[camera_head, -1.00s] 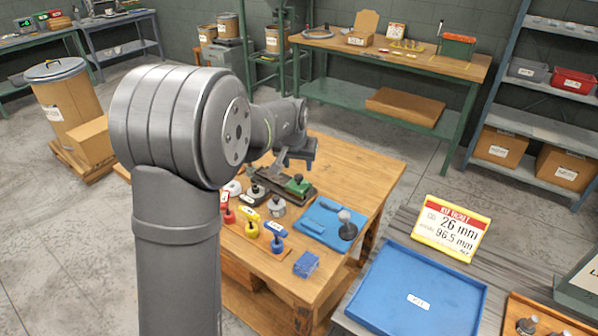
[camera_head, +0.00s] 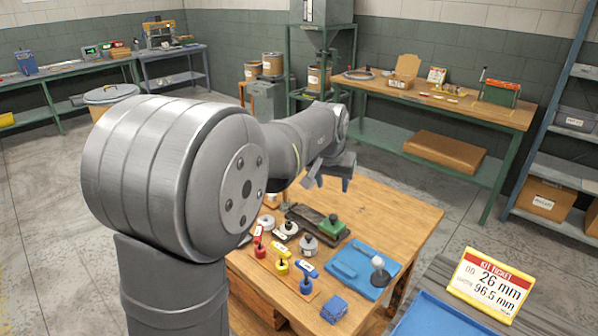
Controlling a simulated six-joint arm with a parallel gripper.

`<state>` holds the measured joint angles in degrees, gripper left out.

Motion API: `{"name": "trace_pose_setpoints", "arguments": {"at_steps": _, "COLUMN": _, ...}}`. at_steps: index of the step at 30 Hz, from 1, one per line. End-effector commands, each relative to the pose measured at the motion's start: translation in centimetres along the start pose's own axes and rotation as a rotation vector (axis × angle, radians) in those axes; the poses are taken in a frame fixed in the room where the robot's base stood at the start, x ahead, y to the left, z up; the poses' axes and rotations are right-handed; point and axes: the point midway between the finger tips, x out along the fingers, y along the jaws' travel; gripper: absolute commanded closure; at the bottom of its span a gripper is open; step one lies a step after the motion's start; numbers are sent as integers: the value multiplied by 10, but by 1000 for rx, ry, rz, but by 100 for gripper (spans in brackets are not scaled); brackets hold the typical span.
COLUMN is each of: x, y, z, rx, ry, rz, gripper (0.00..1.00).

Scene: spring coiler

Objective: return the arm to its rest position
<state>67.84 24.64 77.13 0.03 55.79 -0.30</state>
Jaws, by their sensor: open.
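My arm rises at the left and reaches right over the wooden workbench (camera_head: 395,208). My gripper (camera_head: 331,183) hangs above the back of the bench, open and with nothing seen between its fingers. It is partly hidden by my own arm links. Below it, clear of the fingers, are a dark fixture with a green block (camera_head: 332,227) and a grey knobbed piece (camera_head: 309,245).
Red, yellow and blue handled tools (camera_head: 282,266) stand along the bench front, with a blue block (camera_head: 334,309) nearby. A blue tray (camera_head: 350,262) lies to the right. A kit ticket (camera_head: 490,283) reads 26 mm and 96.5 mm. The bench's right back area is clear.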

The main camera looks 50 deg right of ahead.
Motion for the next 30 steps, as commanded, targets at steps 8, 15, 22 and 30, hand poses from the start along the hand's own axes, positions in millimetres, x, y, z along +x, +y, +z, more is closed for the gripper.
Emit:
{"name": "trace_pose_setpoints", "arguments": {"at_steps": 8, "x": 33, "y": 0, "z": 1, "rx": 0, "ry": -5, "rz": 0, "gripper": 52}}
{"name": "trace_pose_setpoints", "arguments": {"at_steps": 15, "x": 82, "y": -1, "z": 0, "rx": 0, "ry": -3, "rz": -1, "gripper": 52}}
{"name": "trace_pose_setpoints", "arguments": {"at_steps": 22, "x": 127, "y": -2, "z": 0, "rx": -1, "ry": -3, "rz": -1, "gripper": 52}}
{"name": "trace_pose_setpoints", "arguments": {"at_steps": 30, "x": 164, "y": -2, "z": -1, "rx": -1, "ry": 1, "rz": -2, "gripper": 52}}
